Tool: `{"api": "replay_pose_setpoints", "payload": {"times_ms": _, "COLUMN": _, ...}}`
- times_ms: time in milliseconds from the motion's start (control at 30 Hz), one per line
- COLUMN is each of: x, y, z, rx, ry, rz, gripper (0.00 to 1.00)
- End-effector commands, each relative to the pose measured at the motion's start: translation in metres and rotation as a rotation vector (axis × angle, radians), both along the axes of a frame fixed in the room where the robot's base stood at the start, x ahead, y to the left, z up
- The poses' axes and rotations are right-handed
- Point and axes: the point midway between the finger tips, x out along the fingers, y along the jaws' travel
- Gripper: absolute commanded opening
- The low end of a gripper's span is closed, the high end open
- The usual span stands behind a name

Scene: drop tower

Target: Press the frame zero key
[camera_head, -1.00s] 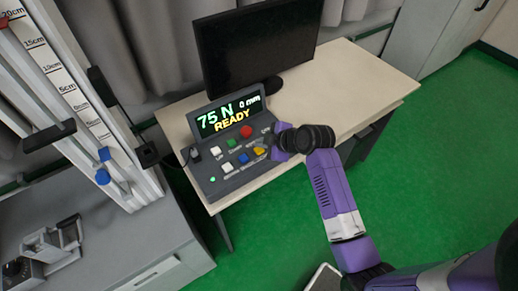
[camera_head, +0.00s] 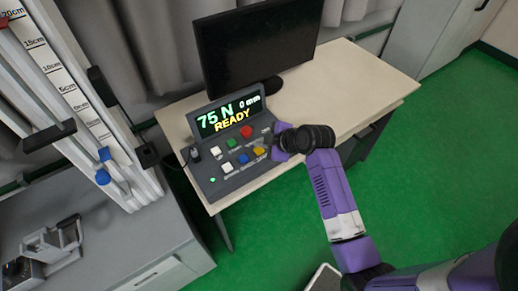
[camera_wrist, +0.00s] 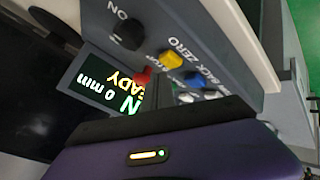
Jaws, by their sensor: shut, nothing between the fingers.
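The sloped grey control panel (camera_head: 205,178) stands on the pale desk, its display (camera_head: 228,115) reading 75 N, 0 mm, READY. A yellow key (camera_head: 259,150) sits at the right end of its lower key row. In the wrist view, "ZERO" is printed beside the yellow key (camera_wrist: 172,60); the rest of its label is hard to read. My gripper (camera_head: 278,150) is shut and empty, close over the panel's right end, right of the yellow key. Its fingertips are hard to make out, and I cannot tell whether they touch the panel. In the wrist view, my gripper's dark edge covers part of the panel.
Near the yellow key are a blue key (camera_head: 243,158), a red key (camera_head: 246,132), a green key (camera_head: 231,143) and white keys. A black knob (camera_wrist: 131,34) is marked ON. A monitor (camera_head: 255,45) stands behind; the drop tower (camera_head: 75,95) is left. The desk's right side is clear.

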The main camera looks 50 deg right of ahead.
Motion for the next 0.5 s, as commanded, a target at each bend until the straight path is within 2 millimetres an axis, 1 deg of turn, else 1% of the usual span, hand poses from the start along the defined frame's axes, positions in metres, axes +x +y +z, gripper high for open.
{"api": "replay_pose_setpoints", "payload": {"times_ms": 267, "x": 0.0000, "y": 0.0000, "z": -0.0006, "rx": 0.000, "ry": 0.000, "rz": 0.000, "gripper": 0.00}}
{"api": "replay_pose_setpoints", "payload": {"times_ms": 500, "x": -0.0003, "y": 0.0000, "z": -0.0083, "rx": 0.000, "ry": 0.000, "rz": 0.000, "gripper": 0.00}}
